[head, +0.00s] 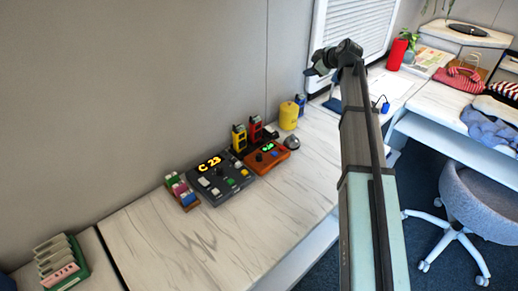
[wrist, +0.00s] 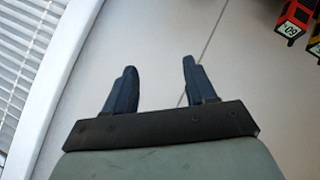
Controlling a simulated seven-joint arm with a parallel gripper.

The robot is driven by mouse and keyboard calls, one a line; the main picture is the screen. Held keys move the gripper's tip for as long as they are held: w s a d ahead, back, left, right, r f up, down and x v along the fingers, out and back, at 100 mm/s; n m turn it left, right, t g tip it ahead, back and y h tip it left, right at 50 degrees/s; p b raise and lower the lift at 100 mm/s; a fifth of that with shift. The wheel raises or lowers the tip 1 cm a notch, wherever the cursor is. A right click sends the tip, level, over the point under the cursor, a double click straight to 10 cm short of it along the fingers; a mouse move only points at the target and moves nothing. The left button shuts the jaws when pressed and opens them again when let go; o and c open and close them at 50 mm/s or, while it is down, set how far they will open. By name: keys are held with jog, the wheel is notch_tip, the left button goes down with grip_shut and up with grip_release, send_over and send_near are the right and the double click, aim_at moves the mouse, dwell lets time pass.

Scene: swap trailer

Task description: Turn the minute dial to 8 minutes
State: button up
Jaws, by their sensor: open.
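An orange box (head: 268,160) with a lit green display and a dark round knob sits on the white counter against the wall, in the head view. I cannot read its digits or tell for sure that the knob is the minute dial. Left of it stands a dark grey console (head: 214,190) with an orange display reading "C 23" and several buttons. My gripper (head: 312,72) is raised in front of the window blind, to the right of and apart from both boxes. The wrist view shows its two dark fingers (wrist: 156,83) spread with nothing between them.
Yellow and red handheld devices (head: 239,138) stand behind the boxes, beside a yellow canister (head: 288,115) and a silver bell (head: 291,141). A rack of coloured blocks (head: 181,192) sits left of the console. The counter front is clear. A grey chair (head: 478,195) stands right.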

jog(key=s+a+f+n+g+h, duration=0.1)
jog(key=s+a+f+g, duration=0.25)
jog(key=a, duration=0.25)
jog(key=s+a+f+n+g, duration=0.1)
jog(key=s+a+f+g, duration=0.1)
jog(key=s+a+f, duration=0.3)
jog(key=n+g+h, duration=0.2)
jog(key=g+h, duration=0.2)
jog(key=g, duration=0.1)
send_near(259, 155)
jog(key=shift+t, duration=0.25)
notch_tip(259, 155, down, 9)
jog(key=shift+s+f, duration=0.1)
jog(key=shift+s, duration=0.05)
jog(key=shift+c, duration=0.3)
grip_shut()
